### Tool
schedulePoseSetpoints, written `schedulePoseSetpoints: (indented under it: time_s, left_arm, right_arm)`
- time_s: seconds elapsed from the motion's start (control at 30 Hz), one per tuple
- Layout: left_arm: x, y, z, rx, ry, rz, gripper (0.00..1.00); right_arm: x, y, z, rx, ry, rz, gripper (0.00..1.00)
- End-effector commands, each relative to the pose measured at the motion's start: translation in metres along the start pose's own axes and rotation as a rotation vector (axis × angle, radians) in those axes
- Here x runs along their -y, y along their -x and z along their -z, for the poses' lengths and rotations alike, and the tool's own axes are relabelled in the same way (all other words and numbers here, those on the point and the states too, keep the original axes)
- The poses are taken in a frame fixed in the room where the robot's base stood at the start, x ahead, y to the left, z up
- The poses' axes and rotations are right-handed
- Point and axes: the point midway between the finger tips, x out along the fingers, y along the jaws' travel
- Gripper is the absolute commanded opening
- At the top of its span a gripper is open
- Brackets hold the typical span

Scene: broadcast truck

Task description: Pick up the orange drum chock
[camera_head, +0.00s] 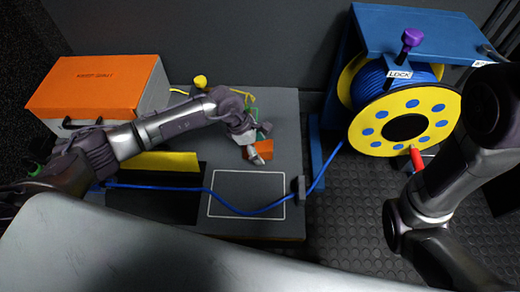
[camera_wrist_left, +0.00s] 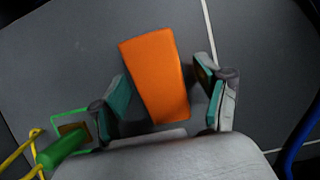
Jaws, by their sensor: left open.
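The orange drum chock (camera_head: 262,149) lies on the dark grey bench top (camera_head: 285,115), just above the white outlined rectangle. In the left wrist view the chock (camera_wrist_left: 156,73) shows as an orange block between the two fingers. My left gripper (camera_head: 259,143) is open around it, with teal pads on either side and a visible gap by each pad. The chock's near end is close to the palm and partly shadowed. My right arm (camera_head: 440,195) shows at the right, but its gripper is out of view.
A green object (camera_wrist_left: 62,149) with a yellow cord lies beside the left gripper. An orange-topped case (camera_head: 95,85) stands at the back left. A blue cable (camera_head: 240,211) crosses the bench to a yellow reel (camera_head: 375,128) with a purple knob (camera_head: 411,37). The white outlined rectangle (camera_head: 246,172) is mostly clear.

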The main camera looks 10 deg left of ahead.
Motion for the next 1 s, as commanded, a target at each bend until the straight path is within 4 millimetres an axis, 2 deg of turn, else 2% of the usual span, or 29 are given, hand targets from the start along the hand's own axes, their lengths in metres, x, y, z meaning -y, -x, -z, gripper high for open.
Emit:
schedulePoseSetpoints:
  time_s: [0.4, 0.8, 0.83, 1.0]
  left_arm:
    - [-0.0001, -0.0021, 0.0007, 0.0, 0.0, 0.0, 0.75]
    - [0.0, -0.0021, 0.0007, 0.0, 0.0, 0.0, 0.08]
    - [-0.0003, -0.0017, 0.0003, 0.001, 0.0, -0.001, 0.05]
    - [-0.0002, -0.0017, 0.0003, 0.001, 0.0, 0.0, 0.05]
  right_arm:
    - [0.0003, 0.001, 0.0005, 0.0, 0.0, 0.0, 0.0]
    - [0.0002, 0.0011, 0.0003, 0.0, 0.0, 0.0, 0.0]
    - [0.0002, 0.0011, 0.0002, 0.0, 0.0, 0.0, 0.0]
    - [0.0002, 0.0011, 0.0001, 0.001, 0.0, 0.0, 0.0]
